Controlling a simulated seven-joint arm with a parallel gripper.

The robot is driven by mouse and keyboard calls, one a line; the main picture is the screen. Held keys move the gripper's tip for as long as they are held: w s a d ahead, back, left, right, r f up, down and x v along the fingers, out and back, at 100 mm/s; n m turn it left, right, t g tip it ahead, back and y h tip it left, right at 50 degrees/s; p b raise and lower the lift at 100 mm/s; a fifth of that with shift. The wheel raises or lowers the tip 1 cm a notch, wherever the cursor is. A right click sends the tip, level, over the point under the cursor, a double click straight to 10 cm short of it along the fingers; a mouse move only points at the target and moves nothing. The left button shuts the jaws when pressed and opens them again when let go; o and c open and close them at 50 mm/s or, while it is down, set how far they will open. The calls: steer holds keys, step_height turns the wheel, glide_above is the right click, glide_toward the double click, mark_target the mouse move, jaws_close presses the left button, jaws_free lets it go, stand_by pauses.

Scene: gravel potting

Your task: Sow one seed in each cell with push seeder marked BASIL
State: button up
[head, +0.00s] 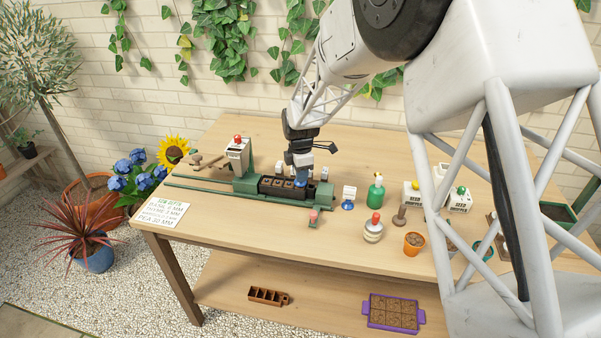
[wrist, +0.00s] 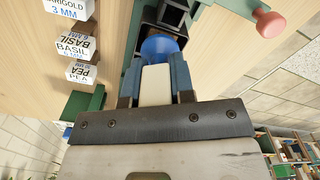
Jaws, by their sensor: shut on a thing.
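My gripper (head: 300,165) is shut on a push seeder with a blue bulb (wrist: 160,47) and a pale handle (wrist: 155,85). The blue bulb also shows in the head view (head: 301,183), low over the right end of the dark cell tray (head: 275,193). I cannot tell if its tip touches a cell, and no label on it is readable. The tray sits in a green bench frame (head: 232,194) and its cells look soil-filled.
A white-and-blue piece (head: 348,197) stands right of the frame. A sowing-depth card (head: 163,213) lies at the table's left.

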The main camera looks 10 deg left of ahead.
steer(key=shift+f, duration=0.55)
stand_by(1.4)
steer(key=shift+r, duration=0.2)
steer(key=shift+r, duration=1.35)
